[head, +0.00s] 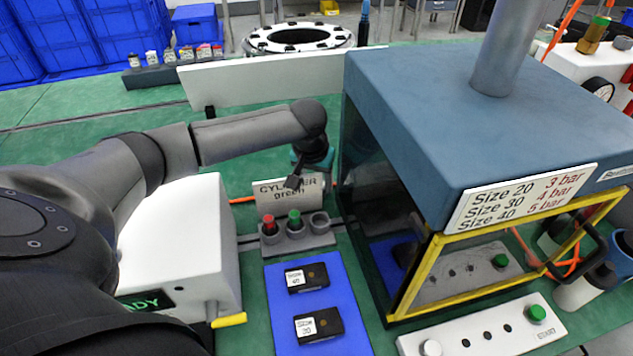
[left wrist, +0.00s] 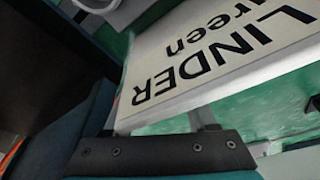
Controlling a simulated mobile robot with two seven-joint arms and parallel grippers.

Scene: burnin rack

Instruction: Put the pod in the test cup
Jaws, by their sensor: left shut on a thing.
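My left gripper (head: 293,182) hangs just in front of the white "CYLINDER green" sign (head: 262,192), with its wrist tilted downward. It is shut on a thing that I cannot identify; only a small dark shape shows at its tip. In the left wrist view the sign (left wrist: 225,55) is very close to the gripper's bolted edge. I cannot tell which cup is the test cup. My right gripper is not in view.
A blue mat (head: 282,336) holds black boxes marked 40 (head: 308,278) and 30 (head: 320,325). The blue-topped cabinet (head: 430,110), with a yellow frame (head: 480,287), stands close right. A white box (head: 180,250) stands left. A control panel (head: 495,325) lies in front.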

